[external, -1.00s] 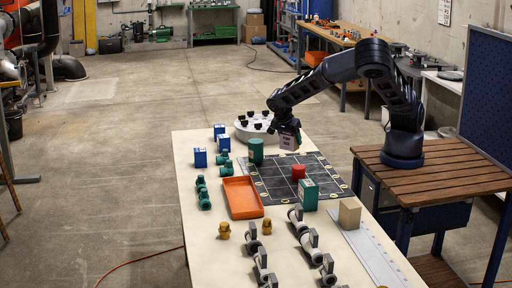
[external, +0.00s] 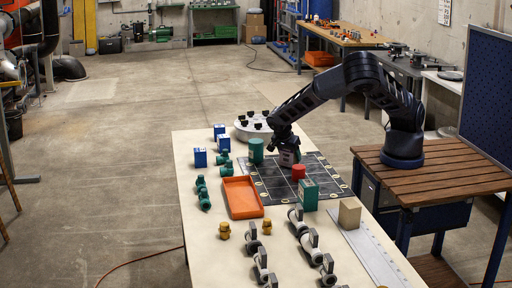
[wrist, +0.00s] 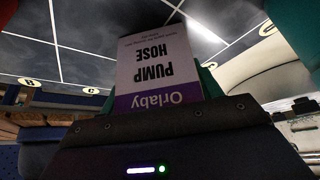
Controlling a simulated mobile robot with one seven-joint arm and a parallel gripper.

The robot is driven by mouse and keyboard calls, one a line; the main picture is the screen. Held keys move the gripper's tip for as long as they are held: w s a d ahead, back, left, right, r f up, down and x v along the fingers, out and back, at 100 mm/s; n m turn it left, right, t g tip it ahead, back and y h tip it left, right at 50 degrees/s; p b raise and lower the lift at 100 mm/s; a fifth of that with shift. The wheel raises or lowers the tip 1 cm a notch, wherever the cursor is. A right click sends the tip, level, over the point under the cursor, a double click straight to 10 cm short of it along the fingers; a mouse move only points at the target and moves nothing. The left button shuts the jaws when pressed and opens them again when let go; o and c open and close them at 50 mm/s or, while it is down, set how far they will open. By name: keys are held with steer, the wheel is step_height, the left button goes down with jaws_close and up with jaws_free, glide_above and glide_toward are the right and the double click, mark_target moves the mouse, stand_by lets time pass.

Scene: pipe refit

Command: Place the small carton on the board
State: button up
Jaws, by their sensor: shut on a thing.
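The small carton, white with a purple band and the words "Orlaby PUMP HOSE", fills the middle of the wrist view (wrist: 158,68); its print is upside down there. My gripper (external: 287,148) is shut on this carton (external: 288,158) over the far part of the dark gridded board (external: 270,188). The carton is low, at or just above the board; I cannot tell whether it touches.
An orange tray (external: 242,197) lies left of the board. Blue boxes (external: 200,158) and green fittings (external: 203,194) stand farther left. A round white stand (external: 252,128) is behind the board. A tan block (external: 349,214) and grey valves (external: 309,242) are in front.

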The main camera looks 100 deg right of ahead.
steer(key=o, duration=1)
steer(key=v, duration=1.2)
steer(key=s+a+r+n+t+y, duration=0.2)
steer(key=s+a+r+n+t, duration=0.2)
steer(key=s+r+n, duration=0.9)
steer(key=s+a+r+n+t+y, duration=0.2)
steer(key=s+a+r+n+t, duration=0.2)
steer(key=s+r+n, duration=0.9)
steer(key=shift+s+a+r+n+t, duration=0.25)
steer(key=shift+s+a+n, duration=0.25)
steer(key=shift+a, duration=0.5)
